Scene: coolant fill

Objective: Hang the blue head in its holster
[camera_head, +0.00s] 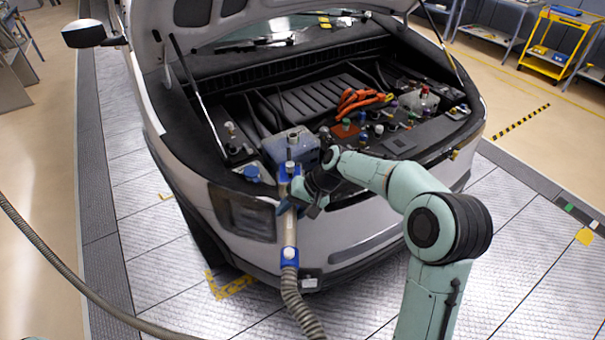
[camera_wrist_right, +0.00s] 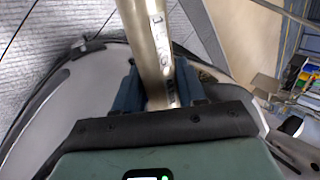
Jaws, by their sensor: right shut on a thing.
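The blue head (camera_head: 289,236) is a metal tube with blue and white fittings at its top and lower end. It stands near upright at the car's front edge, with a ribbed hose (camera_head: 293,295) hanging from its lower end. My right gripper (camera_head: 288,197) is shut on the tube's upper part. In the right wrist view my right gripper (camera_wrist_right: 159,88) has its blue fingers on either side of the metal tube (camera_wrist_right: 146,40). The head's top end overlaps the pale translucent tank (camera_head: 301,146); I cannot tell whether they touch. I cannot make out the holster. My left gripper is out of view.
The car's hood is raised over the open engine bay (camera_head: 310,100). A blue cap (camera_head: 252,173) lies left of the tank. Orange cables (camera_head: 358,100) are farther back. Another ribbed hose (camera_head: 70,275) runs along the left floor. A yellow cart (camera_head: 555,45) stands far right.

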